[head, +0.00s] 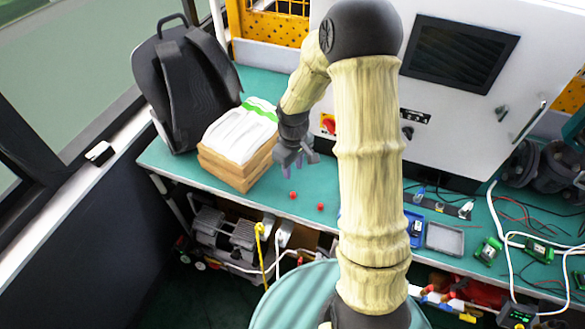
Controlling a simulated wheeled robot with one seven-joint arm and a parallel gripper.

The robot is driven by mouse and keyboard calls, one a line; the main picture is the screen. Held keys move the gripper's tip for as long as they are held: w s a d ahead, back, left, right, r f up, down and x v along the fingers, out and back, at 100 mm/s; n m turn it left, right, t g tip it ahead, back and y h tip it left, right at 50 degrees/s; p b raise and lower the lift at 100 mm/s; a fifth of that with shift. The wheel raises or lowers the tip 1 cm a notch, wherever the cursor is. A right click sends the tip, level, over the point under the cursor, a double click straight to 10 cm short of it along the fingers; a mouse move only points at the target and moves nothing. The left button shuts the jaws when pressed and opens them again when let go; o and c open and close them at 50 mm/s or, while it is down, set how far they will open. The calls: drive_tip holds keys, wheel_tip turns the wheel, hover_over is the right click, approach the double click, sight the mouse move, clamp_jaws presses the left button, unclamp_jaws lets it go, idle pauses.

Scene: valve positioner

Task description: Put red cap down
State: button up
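Two small red caps show on the green bench top in the head view. One red cap (293,195) is just below my gripper in the picture, and the other red cap (320,206) is a little to its right, near the bench's front edge. My gripper (290,172) points down over the bench, left of the upright part of my arm. No red cap shows between its fingers. The fingers are small and partly overlap in this view, so their opening is unclear.
A stack of brown boxes with white packs (240,135) and a black backpack (185,85) stand left of my gripper. A white cabinet (440,125) rises behind. A blue bin (413,228), a grey tray (444,238) and wired green modules (488,250) lie right of my arm.

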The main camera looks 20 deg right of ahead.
drive_tip(key=shift+s+r, duration=0.1)
idle(0.3)
drive_tip(key=s+r+m+t, duration=0.2)
drive_tip(key=s+r+m, duration=0.4)
drive_tip(key=s+r, duration=0.5)
drive_tip(key=s, duration=0.3)
drive_tip(key=shift+s+r+t, duration=0.15)
drive_tip(key=shift+r+t, duration=0.05)
drive_tip(key=shift+t, duration=0.1)
